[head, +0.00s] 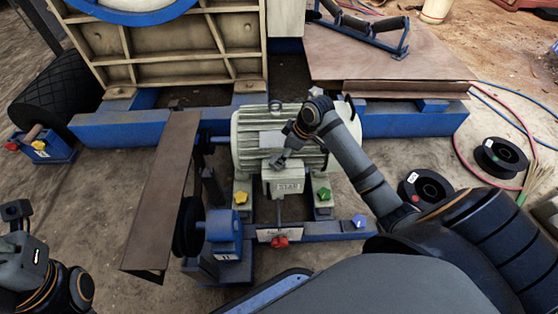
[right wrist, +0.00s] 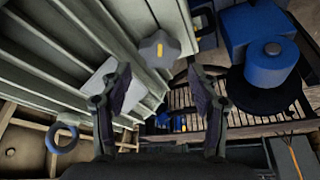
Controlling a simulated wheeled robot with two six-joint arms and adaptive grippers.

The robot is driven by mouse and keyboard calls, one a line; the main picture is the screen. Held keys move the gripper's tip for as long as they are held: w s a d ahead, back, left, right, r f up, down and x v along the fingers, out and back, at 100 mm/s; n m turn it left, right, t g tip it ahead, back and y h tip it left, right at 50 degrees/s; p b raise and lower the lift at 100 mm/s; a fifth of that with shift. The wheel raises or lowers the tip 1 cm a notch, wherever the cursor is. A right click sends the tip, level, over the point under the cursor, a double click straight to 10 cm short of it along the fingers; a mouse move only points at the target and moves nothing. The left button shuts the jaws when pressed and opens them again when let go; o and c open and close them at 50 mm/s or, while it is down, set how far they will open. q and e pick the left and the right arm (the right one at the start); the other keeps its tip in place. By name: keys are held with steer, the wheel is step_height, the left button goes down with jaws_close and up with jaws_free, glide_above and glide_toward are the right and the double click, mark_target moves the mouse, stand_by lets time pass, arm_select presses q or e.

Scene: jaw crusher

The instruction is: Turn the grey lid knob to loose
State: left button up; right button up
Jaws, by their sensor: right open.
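The grey lid knob (right wrist: 158,48) shows in the right wrist view as a lobed knob with a yellow mark on its face. It lies just beyond my right gripper (right wrist: 162,82), roughly centred between the two fingertips. That gripper is open, with nothing between its fingers. In the head view my right gripper (head: 284,159) is over the terminal box (head: 285,183) on the front of the pale green motor (head: 247,135). I cannot make out the knob there. My left gripper (head: 14,211) is at the left edge, far from the motor; its fingers are unclear.
A yellow knob (head: 240,197), a green knob (head: 324,194), a red knob (head: 280,242) and a blue knob (head: 359,221) sit around the motor base. A brown belt guard (head: 165,190) stands left of the motor. Black spools (head: 500,158) lie at right.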

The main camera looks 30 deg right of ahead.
steer(key=b+x, duration=0.2)
steer(key=x, duration=0.3)
steer(key=shift+f+b, duration=0.1)
steer(key=shift+b, duration=0.2)
steer(key=c, duration=0.9)
steer(key=n+p, duration=0.1)
steer(key=p, duration=0.1)
steer(key=shift+r+p, duration=0.3)
steer(key=shift+f+n+g, duration=0.2)
steer(key=shift+n+g, duration=0.1)
steer(key=shift+f, duration=0.1)
